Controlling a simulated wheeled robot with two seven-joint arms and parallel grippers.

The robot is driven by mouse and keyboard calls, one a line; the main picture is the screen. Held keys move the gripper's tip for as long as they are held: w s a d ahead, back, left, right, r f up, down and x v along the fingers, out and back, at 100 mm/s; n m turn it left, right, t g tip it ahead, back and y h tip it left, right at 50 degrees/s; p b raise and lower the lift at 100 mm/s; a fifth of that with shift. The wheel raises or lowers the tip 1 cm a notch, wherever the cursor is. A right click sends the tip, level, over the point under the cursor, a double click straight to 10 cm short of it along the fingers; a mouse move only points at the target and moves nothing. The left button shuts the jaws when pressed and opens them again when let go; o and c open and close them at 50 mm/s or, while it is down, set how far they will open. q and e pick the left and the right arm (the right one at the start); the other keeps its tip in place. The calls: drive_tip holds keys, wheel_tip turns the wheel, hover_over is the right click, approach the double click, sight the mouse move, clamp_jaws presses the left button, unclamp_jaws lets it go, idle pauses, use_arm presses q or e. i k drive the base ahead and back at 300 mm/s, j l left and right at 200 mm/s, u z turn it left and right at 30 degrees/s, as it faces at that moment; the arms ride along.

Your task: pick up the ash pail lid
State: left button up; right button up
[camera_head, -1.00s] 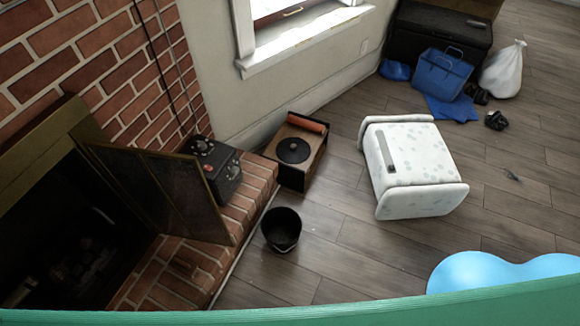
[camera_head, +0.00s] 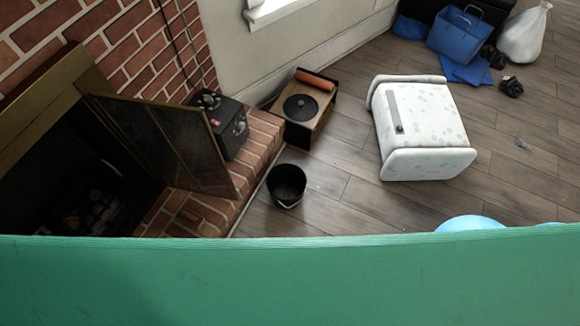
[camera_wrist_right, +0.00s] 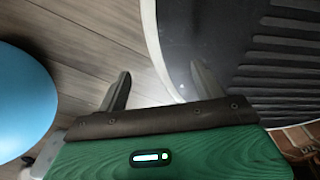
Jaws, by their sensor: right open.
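The ash pail lid looks to be the flat black round disc with a small knob (camera_head: 300,107). It lies on top of a low wooden box (camera_head: 322,118) beside the brick hearth. The open black ash pail (camera_head: 287,185) stands on the floor in front of that box, close to the hearth edge. My right gripper (camera_wrist_right: 160,70) shows in the right wrist view, open, with nothing between its fingers. The floor is beyond them, and neither lid nor pail is seen there. My left gripper is not in view.
The brick hearth (camera_head: 255,140) carries a dark box-shaped device (camera_head: 226,124) and a folding fire screen (camera_head: 160,140). A white spotted padded stool (camera_head: 425,125) lies right of the pail. A blue rounded object (camera_head: 470,223) is at lower right. Floor between pail and stool is clear.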

sight(298, 108)
drive_tip(key=i+l+u, duration=0.1)
drive_tip(key=u, duration=0.25)
drive_tip(key=i+l+u, duration=0.1)
drive_tip(key=u, duration=0.25)
drive_tip(key=i+l+u, duration=0.1)
drive_tip(key=l+u, duration=0.25)
drive_tip(key=j, duration=0.1)
